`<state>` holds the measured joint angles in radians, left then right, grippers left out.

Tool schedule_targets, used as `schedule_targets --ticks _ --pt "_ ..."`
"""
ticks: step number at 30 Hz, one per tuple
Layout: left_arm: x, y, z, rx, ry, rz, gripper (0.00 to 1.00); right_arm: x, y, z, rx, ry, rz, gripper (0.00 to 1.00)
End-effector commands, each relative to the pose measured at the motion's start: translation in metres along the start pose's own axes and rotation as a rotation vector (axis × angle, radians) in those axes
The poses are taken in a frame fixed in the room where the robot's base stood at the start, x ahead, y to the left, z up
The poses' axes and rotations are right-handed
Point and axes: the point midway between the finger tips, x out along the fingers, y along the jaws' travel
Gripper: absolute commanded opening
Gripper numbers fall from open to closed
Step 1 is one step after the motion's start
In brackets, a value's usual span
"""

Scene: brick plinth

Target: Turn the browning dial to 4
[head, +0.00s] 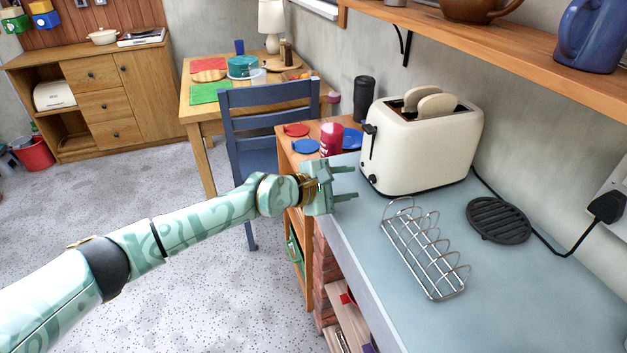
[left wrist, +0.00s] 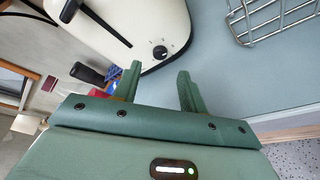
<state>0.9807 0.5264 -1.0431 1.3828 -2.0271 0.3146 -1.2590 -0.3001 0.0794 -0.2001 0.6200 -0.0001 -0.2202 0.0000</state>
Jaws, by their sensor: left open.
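The cream toaster (head: 428,150) stands on the blue-grey worktop with two bread slices (head: 437,106) showing in its top. Its black lever (head: 370,129) is high on the end facing my left arm. The browning dial (left wrist: 160,52) is a small black knob low on that end, with marks around it too small to read. My left gripper (head: 350,183) is open and empty, just short of that end. In the left wrist view its two fingers (left wrist: 159,74) point toward the dial, one on each side, apart from it. My right gripper is not in view.
A wire toast rack (head: 425,250) and a black round trivet (head: 498,220) lie on the worktop. A black cord runs to a wall plug (head: 607,207). A red jar (head: 331,139) stands beyond the gripper. A wooden shelf (head: 500,55) hangs above.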

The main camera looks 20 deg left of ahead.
Motion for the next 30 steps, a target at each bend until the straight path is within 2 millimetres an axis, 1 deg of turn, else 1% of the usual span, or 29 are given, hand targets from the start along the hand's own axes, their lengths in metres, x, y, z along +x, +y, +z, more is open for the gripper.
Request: schedule_targets --ticks 1,6,9,12,15,18,27,29,30 --pt "-0.018 0.006 0.004 0.003 0.001 0.002 0.42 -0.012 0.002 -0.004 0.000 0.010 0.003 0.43" --pt "-0.064 0.004 0.003 0.002 0.002 0.000 0.42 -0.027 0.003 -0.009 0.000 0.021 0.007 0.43" --pt "-0.085 0.002 0.001 0.002 0.002 -0.001 0.42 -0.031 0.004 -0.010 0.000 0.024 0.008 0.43" --pt "-0.100 0.001 0.001 0.002 0.001 0.000 0.42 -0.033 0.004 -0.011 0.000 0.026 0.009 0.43" --pt "-0.110 0.000 0.000 0.000 0.001 -0.001 0.42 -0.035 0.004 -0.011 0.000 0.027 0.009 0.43" --pt "-0.114 0.000 0.000 0.000 0.001 -0.001 0.42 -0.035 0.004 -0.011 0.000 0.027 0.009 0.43" --pt "-0.114 -0.001 -0.001 -0.009 0.001 0.000 0.42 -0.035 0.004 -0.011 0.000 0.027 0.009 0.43" --pt "-0.112 -0.004 -0.004 -0.052 0.002 0.002 0.42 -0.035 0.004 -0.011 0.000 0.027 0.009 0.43" --pt "-0.110 -0.009 -0.009 -0.114 0.004 0.005 0.42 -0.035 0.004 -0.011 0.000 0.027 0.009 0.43"
